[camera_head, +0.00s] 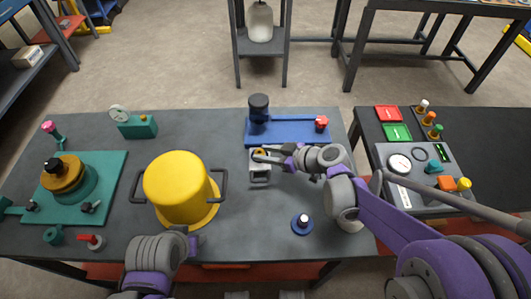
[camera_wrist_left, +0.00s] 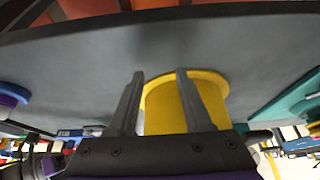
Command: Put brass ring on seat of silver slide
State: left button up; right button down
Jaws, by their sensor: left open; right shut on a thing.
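My right gripper (camera_head: 262,157) is shut on a small brass-coloured piece (camera_head: 259,151), which looks like the brass ring. It is at the small silver-grey slide (camera_head: 260,181) in the middle of the table, in front of the blue base. The fingers cover part of the slide, so I cannot tell whether the ring touches its seat. My left gripper is open and empty in the left wrist view (camera_wrist_left: 160,78), with the yellow pot (camera_wrist_left: 166,110) beyond its fingers. In the head view the left arm is low, just in front of the yellow pot (camera_head: 176,190).
A blue base (camera_head: 285,139) with a dark cylinder and red knob lies behind the slide. A blue disc (camera_head: 302,224) with a pale peg stands at front right. A teal plate (camera_head: 110,190) is at left. A gauge panel (camera_head: 420,185) is on the dark table at right.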

jog(key=shift+f, duration=0.1)
jog(key=c, duration=0.5)
grip_release()
jog(key=shift+s+d+r, duration=0.1)
jog(key=shift+d+r, duration=0.1)
jog(key=shift+r, duration=0.1)
jog(key=p+v, duration=0.1)
jog(key=v, duration=1)
jog(key=shift+s+d, duration=0.15)
jog(key=shift+d, duration=0.05)
jog(key=shift+r, duration=0.1)
